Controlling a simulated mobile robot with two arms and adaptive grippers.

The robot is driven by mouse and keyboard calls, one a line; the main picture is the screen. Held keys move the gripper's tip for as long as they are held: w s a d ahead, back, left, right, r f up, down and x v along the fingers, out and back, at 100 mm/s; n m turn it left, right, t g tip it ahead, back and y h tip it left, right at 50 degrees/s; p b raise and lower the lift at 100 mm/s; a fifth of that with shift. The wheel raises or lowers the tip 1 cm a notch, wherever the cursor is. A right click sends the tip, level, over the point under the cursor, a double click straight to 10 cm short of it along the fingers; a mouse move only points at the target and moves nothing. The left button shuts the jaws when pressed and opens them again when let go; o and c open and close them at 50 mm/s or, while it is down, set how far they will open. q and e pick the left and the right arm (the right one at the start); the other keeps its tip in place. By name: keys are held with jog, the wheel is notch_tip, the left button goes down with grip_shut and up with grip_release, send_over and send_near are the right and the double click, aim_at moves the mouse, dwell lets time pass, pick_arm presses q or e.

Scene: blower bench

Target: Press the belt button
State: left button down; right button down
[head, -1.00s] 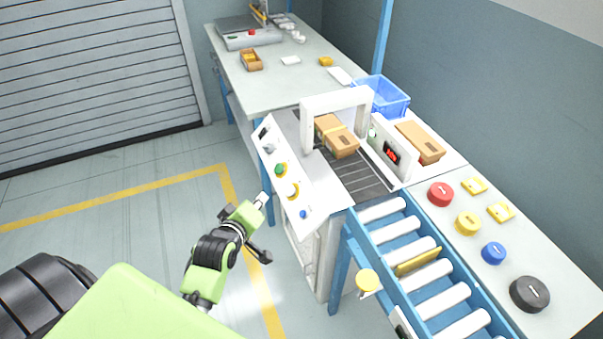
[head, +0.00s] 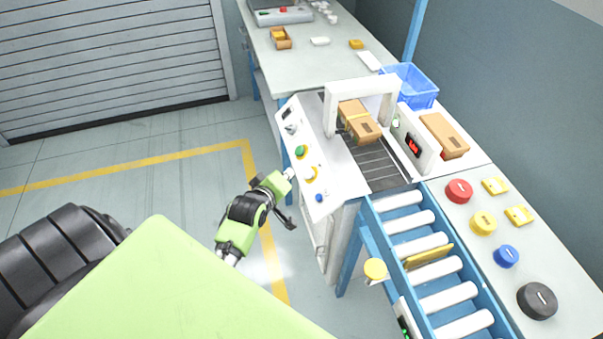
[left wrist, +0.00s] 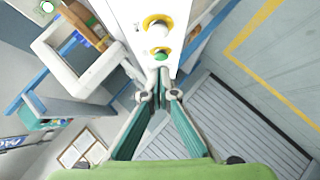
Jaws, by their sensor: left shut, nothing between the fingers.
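A white sloped control panel (head: 322,178) stands at the front of the belt machine. It carries a green button (head: 301,152), a pale knob in a yellow ring (head: 310,174), a blue button (head: 320,198) and a grey knob (head: 291,129). My left gripper (head: 290,174) is shut and empty, its tip by the panel's left edge, near the green button. In the left wrist view the shut fingertips (left wrist: 159,95) lie just below the green button (left wrist: 160,54) and the ringed knob (left wrist: 157,25). I cannot tell whether they touch the panel. My right gripper is not in view.
A taped box (head: 360,122) sits on the dark belt (head: 378,168) under a white arch (head: 331,112). Open floor (head: 130,195) lies left of the machine.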

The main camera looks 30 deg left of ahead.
aim_at(306, 171)
pick_arm(q)
jog(key=shift+w+d+f+p, duration=0.1)
jog(key=shift+w+d+f, duration=0.05)
jog(key=shift+w+f, duration=0.85)
jog(key=shift+w+d+f+p, duration=0.1)
jog(key=shift+w+f, duration=0.65)
jog(key=shift+w, duration=0.4)
jog(key=shift+w+d+f+p, duration=0.1)
jog(key=shift+w+d+f, duration=0.05)
jog(key=shift+w+f, duration=0.85)
jog(key=shift+w, duration=0.1)
